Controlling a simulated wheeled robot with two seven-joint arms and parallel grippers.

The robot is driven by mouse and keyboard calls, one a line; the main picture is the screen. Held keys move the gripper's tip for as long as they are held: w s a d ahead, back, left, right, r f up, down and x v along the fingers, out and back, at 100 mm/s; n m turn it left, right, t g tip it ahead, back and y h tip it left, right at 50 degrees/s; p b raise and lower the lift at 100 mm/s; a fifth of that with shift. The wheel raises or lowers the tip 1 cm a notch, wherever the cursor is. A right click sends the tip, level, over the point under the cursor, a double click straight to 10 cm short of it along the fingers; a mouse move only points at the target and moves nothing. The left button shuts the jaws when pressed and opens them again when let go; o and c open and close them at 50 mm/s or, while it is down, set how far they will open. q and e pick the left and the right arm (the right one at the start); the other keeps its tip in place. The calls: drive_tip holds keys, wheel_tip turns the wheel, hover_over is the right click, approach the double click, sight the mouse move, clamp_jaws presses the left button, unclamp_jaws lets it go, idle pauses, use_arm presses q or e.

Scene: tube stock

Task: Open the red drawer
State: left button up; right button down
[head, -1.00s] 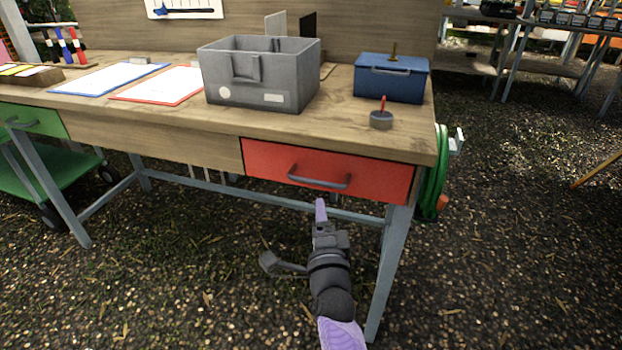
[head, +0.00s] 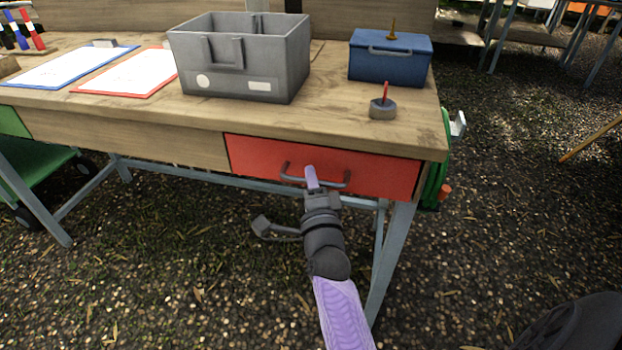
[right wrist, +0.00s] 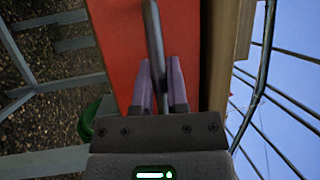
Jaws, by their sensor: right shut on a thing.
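The red drawer (head: 380,174) is set under the right end of the wooden workbench and looks closed, its front level with the bench. Its grey bar handle (head: 335,183) runs across the front. My right gripper (head: 312,178) is at the middle of the handle. In the right wrist view the purple fingers of my right gripper (right wrist: 160,85) stand on either side of the handle bar (right wrist: 154,40) and are shut on it. The red drawer front (right wrist: 118,40) lies behind them. My left gripper is not in view.
On the workbench (head: 340,120) stand a grey bin (head: 240,85), a blue box (head: 390,68) and a small grey pot with a red stick (head: 383,108). A green hose (head: 435,185) hangs at the bench's right end. Open gravel lies in front.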

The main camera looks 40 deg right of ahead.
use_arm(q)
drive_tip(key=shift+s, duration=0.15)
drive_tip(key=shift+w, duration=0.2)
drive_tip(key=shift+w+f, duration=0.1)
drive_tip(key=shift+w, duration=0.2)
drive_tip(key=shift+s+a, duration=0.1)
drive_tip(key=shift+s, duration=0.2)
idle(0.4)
